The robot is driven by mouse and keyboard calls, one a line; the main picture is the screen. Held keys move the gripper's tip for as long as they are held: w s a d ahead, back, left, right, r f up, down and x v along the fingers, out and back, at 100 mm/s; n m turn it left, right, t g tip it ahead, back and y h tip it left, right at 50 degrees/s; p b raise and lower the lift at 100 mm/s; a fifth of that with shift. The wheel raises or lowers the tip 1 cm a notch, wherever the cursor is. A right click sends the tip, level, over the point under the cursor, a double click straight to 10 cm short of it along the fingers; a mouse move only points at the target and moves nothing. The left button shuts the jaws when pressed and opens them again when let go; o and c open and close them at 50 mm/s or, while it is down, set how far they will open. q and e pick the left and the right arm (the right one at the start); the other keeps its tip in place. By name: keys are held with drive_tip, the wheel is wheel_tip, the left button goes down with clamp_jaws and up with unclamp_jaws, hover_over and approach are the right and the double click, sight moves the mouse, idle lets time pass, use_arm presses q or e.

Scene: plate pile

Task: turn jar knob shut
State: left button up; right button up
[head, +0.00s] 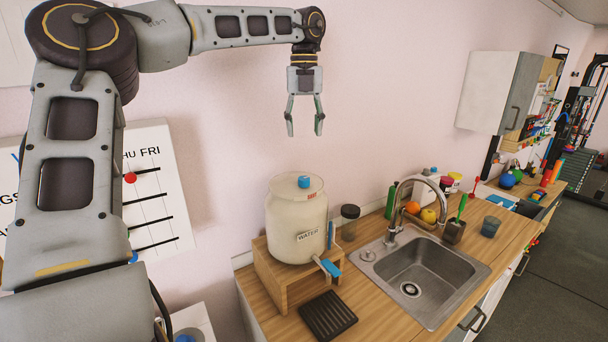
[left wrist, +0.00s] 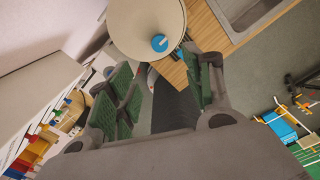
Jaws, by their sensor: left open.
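The large cream jar (head: 297,222), labelled WATER, stands upright on a small wooden stand (head: 270,290) on the counter. A blue knob (head: 304,182) sits on top of its lid. A tap with a blue handle (head: 330,267) sticks out low on its front right. My left gripper (head: 304,128) hangs above the jar, pointing down, open and empty, apart from the lid knob. In the left wrist view, the jar (left wrist: 130,25) is seen from above with its blue knob (left wrist: 159,42) beyond the open green-padded fingers (left wrist: 165,80). My right gripper is out of view.
A black slotted tray (head: 327,315) lies before the stand. A dark-lidded small jar (head: 349,222) stands right of the big jar. The sink (head: 425,280) with its tall faucet (head: 392,235) is further right. A white wall cabinet (head: 495,92) hangs at the right.

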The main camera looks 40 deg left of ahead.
sight(304, 178)
use_arm(q)
wheel_tip(304, 178, down, 14)
drive_tip(key=shift+w+a+p, duration=0.1)
drive_tip(key=shift+p, duration=1.05)
drive_tip(key=shift+c, duration=0.8)
drive_tip(key=c, duration=0.9)
drive_tip(key=shift+o, duration=0.2)
